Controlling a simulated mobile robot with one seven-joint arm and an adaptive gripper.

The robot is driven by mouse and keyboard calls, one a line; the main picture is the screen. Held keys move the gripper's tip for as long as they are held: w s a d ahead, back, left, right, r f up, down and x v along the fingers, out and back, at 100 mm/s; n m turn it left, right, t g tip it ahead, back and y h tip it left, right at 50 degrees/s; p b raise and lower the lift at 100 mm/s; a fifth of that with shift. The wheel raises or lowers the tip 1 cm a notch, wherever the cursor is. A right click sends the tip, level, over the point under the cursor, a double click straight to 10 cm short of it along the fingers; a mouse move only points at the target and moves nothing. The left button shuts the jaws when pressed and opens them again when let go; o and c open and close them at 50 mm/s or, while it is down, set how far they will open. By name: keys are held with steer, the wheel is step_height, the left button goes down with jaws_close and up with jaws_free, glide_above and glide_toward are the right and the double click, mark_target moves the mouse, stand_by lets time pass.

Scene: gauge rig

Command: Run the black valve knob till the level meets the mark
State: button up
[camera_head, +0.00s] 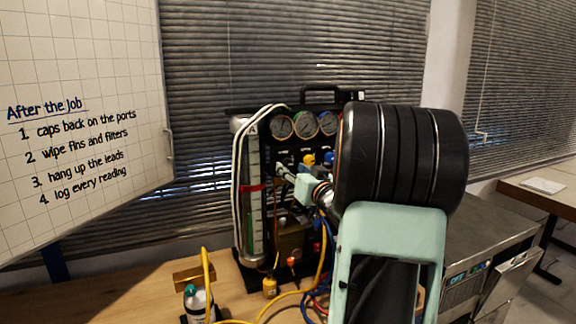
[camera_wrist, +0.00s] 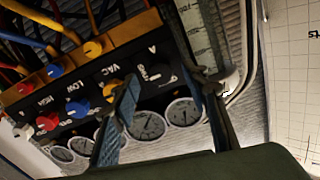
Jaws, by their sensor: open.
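The black valve knob (camera_wrist: 160,76) shows dark against the black panel in the wrist view, near the letter A. My gripper (camera_wrist: 163,78) is open, with one finger on each side of the knob; I cannot tell whether they touch it. In the head view my gripper (camera_head: 284,171) reaches the panel front from the right, and the knob is hidden there. The upright sight tube (camera_head: 254,215) stands at the panel's left, with a red band (camera_head: 251,188) around it as the mark. The liquid level is too small to tell. Part of the tube's scale (camera_wrist: 197,35) shows in the wrist view.
Round gauges (camera_head: 304,124) sit along the panel top, with blue, yellow and red knobs below. A yellow hose (camera_head: 322,262) and other hoses hang in front onto the wooden bench (camera_head: 140,290). A bottle (camera_head: 196,303) stands front left. A metal cabinet (camera_head: 480,235) is at right.

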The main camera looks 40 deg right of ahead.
mark_target(288, 166)
steer(key=shift+x, duration=1.6)
jaws_close()
